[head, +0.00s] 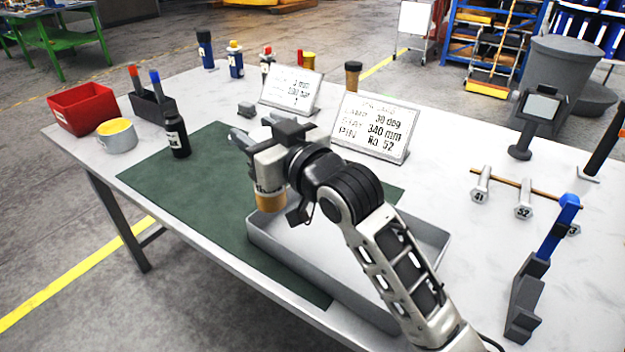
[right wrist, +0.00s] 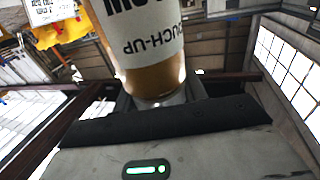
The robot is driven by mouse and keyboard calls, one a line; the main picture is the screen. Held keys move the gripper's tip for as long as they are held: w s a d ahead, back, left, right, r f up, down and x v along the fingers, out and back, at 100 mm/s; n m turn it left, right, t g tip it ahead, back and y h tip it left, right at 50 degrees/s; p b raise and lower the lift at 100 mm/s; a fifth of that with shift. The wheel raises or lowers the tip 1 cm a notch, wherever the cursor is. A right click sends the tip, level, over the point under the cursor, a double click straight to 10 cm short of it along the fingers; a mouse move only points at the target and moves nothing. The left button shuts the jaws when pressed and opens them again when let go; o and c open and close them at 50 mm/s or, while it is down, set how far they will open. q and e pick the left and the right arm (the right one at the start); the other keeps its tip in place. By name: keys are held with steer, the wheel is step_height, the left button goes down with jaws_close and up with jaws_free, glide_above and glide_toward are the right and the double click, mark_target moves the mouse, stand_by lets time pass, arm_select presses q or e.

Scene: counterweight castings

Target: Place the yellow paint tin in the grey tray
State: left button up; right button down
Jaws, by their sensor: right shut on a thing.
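The yellow paint tin (head: 270,200) is ochre-yellow with a white label and hangs below my right gripper (head: 268,175). In the right wrist view the tin (right wrist: 155,78) fills the upper middle, its label reading "TOUCH-UP". My right gripper is shut on it; the arm hides part of the grip. The grey tray (head: 297,266) is a shallow open box at the table's front edge. In the head view the tin overlaps the tray's back left corner; its height above the tray is unclear. My arm covers much of the tray's inside. My left gripper is not in view.
A green mat (head: 190,200) lies left of the tray. Two sign plates (head: 375,127) stand behind the gripper. A blue-handled tool (head: 558,228) stands at right.

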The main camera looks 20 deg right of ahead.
steer(key=w+d+f, duration=0.1)
steer(key=d+f, duration=0.7)
steer(key=f, duration=0.2)
steer(key=shift+w+f, duration=0.15)
steer(key=shift+w, duration=0.1)
steer(key=c, duration=0.8)
jaws_free()
steer(key=shift+f, duration=0.2)
steer(key=shift+o, duration=0.2)
steer(key=b+v, duration=0.1)
steer(key=v, duration=1.1)
steer(key=shift+r, duration=0.15)
